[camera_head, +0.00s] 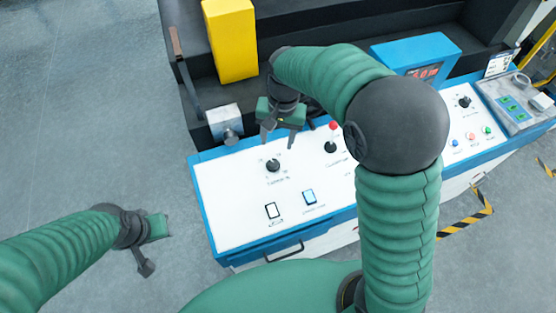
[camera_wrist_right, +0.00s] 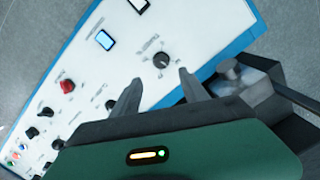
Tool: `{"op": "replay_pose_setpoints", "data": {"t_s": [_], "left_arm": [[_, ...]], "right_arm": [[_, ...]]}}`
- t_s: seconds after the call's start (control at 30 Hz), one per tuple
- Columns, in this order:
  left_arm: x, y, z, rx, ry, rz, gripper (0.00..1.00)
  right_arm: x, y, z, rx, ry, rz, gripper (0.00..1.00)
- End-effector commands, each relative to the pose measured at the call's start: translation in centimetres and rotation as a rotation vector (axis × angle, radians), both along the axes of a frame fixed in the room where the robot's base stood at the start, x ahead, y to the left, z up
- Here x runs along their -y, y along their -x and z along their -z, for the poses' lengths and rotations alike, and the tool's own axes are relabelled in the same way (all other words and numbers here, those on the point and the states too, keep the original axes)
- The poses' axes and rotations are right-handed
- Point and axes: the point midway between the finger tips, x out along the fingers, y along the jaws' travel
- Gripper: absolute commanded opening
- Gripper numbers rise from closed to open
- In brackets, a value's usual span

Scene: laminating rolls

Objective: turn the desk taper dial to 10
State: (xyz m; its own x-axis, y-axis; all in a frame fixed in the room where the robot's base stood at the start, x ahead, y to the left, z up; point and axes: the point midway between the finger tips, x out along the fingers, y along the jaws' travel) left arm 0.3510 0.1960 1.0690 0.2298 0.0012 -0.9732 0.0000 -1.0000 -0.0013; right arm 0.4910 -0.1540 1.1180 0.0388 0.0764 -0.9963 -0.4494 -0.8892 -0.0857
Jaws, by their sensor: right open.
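A black dial (camera_head: 273,166) with a printed scale sits on the white top of the control desk (camera_head: 235,197); its label is too small to read surely. The dial also shows in the right wrist view (camera_wrist_right: 162,60), just beyond my fingertips. My right gripper (camera_head: 279,141) is open and empty, its fingers pointing down toward this dial. In the right wrist view the fingertips (camera_wrist_right: 158,79) stand apart, short of the dial, with no contact visible. My left gripper (camera_head: 155,250) hangs over the floor left of the desk; its jaw opening is unclear.
Another black knob (camera_head: 330,147) and a red control (camera_head: 333,126) lie right of the dial. Two rocker switches, one white (camera_head: 272,210) and one blue (camera_head: 309,196), are nearer the front. A yellow block (camera_head: 231,40) and a blue display box (camera_head: 415,52) stand behind.

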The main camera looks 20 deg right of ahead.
Motion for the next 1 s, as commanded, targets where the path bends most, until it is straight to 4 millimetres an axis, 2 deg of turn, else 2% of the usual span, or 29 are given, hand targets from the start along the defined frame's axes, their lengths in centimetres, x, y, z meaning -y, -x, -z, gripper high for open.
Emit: {"op": "replay_pose_setpoints", "data": {"t_s": [0.2,0.43,0.6,0.83,1.0], "left_arm": [[0.0,0.0,-0.6,0.0,0.0,0.0,0.36],[0.0,0.0,-1.1,0.0,0.0,0.0,0.36],[0.0,0.0,-1.1,0.0,0.0,0.0,0.36],[0.0,0.0,-1.1,0.0,0.0,0.0,0.36],[0.0,0.0,-1.1,0.0,0.0,0.0,0.36]], "right_arm": [[-0.4,-0.1,5.8,-0.007,0.0,-0.001,0.52],[-0.7,-0.3,10.6,-0.003,0.0,0.0,0.52],[-0.9,-0.4,11.9,0.0,0.0,-0.001,0.52],[-0.9,-0.4,12.0,0.001,0.0,-0.001,0.52],[-0.9,-0.4,12.0,0.0,0.0,-0.001,0.3]]}}
